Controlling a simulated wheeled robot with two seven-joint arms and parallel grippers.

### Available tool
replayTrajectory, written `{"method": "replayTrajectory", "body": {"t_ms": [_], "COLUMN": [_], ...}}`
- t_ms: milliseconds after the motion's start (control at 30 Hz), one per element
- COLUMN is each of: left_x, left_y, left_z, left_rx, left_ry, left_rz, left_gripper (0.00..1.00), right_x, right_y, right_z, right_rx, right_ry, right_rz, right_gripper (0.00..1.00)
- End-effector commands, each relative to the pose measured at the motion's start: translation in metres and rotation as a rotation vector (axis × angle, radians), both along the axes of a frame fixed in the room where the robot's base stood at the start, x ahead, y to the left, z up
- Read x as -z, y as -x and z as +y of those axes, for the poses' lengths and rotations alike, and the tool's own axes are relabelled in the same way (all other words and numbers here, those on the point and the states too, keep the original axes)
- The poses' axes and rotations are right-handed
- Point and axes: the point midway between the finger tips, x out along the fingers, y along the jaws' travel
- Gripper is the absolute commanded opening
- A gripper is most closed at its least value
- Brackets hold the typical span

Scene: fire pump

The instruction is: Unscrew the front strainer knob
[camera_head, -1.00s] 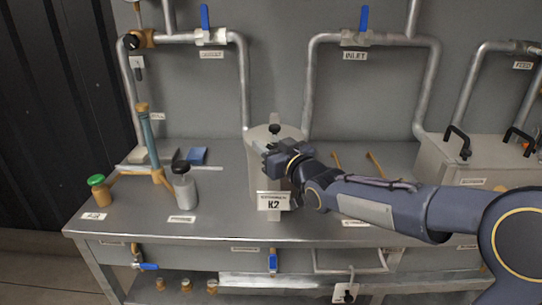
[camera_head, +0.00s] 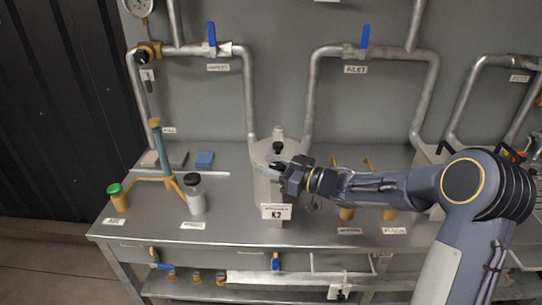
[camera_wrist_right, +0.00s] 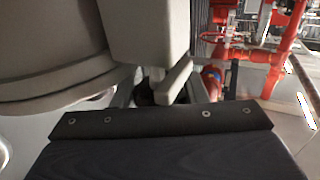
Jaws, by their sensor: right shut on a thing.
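The strainer (camera_head: 262,185) is a pale grey upright cylinder on the bench, labelled K2 on its front. A black knob (camera_head: 278,147) stands on the middle of its lid. My right gripper (camera_head: 276,167) reaches in from the right at the front of the lid and is shut on the front strainer knob, which its fingers mostly hide. In the right wrist view, pale fingers (camera_wrist_right: 172,82) close around a small dark part of the knob (camera_wrist_right: 145,92), beside the large grey rim of the strainer (camera_wrist_right: 55,60). My left gripper is not in view.
A grey bottle with a black cap (camera_head: 196,200), a green-capped bottle (camera_head: 118,200) and a blue-and-brown stand (camera_head: 160,150) are on the left. Pipes with blue-handled valves (camera_head: 212,40) run behind. Clear bench lies in front of the strainer's left side.

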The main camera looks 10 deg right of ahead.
Motion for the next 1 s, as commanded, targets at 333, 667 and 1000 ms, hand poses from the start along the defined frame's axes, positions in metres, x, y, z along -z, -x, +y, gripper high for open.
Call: {"method": "replayTrajectory", "body": {"t_ms": [333, 667, 1000], "left_x": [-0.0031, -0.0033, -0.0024], "left_y": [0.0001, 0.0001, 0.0], "left_z": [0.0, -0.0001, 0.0], "left_rx": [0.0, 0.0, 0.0], "left_ry": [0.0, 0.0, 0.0], "left_rz": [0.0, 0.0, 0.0], "left_gripper": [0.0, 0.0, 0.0], "right_x": [-0.0016, -0.0014, -0.0007], "right_y": [-0.0004, -0.0003, 0.0036], "right_z": [0.0003, 0.0004, -0.0047], "right_rx": [-0.012, -0.012, -0.011], "right_ry": [-0.002, -0.002, 0.001], "right_rz": [-0.005, -0.004, -0.004], "right_gripper": [0.16, 0.61, 0.61]}}
